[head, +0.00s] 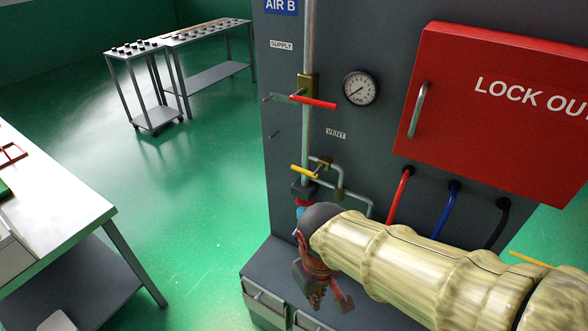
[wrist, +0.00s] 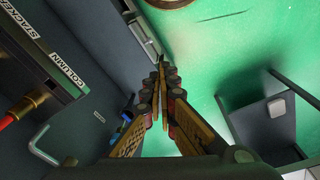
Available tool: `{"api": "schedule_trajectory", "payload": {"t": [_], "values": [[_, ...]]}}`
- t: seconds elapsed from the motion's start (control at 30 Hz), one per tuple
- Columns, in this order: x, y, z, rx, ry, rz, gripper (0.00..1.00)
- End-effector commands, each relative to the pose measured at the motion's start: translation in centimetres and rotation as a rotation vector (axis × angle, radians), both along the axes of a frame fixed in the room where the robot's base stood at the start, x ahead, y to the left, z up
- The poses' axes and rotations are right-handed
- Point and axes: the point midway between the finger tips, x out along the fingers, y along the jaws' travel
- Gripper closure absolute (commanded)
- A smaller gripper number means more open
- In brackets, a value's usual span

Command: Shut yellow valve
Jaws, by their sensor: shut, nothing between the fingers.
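I cannot make out the yellow handle in the wrist view.
A red-handled valve (head: 313,102) sits above on the main pipe, beside a gauge (head: 360,88). A red lockout box (head: 500,110) is at right, with red, blue and black hoses below. A grey ledge with drawers (head: 268,300) is below. A white-topped table (head: 50,190) stands left; green floor lies between.

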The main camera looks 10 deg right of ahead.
Motion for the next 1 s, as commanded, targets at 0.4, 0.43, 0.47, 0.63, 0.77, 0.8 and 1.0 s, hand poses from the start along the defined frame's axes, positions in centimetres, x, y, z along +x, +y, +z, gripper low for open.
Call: {"api": "schedule_trajectory", "payload": {"t": [0.4,0.43,0.47,0.63,0.77,0.8,1.0], "values": [[0.8,0.3,0.4,-0.269,0.301,0.288,1.00],[0.9,0.2,0.3,-0.291,0.320,0.309,1.00],[1.0,0.2,0.3,-0.314,0.340,0.333,1.00],[1.6,-0.5,0.2,-0.453,0.448,0.470,1.00],[2.2,-1.1,0.1,-0.568,0.524,0.581,1.00],[2.5,-1.3,0.1,-0.603,0.547,0.616,1.00],[4.2,-2.3,-0.1,-0.798,0.649,0.798,1.00]]}}
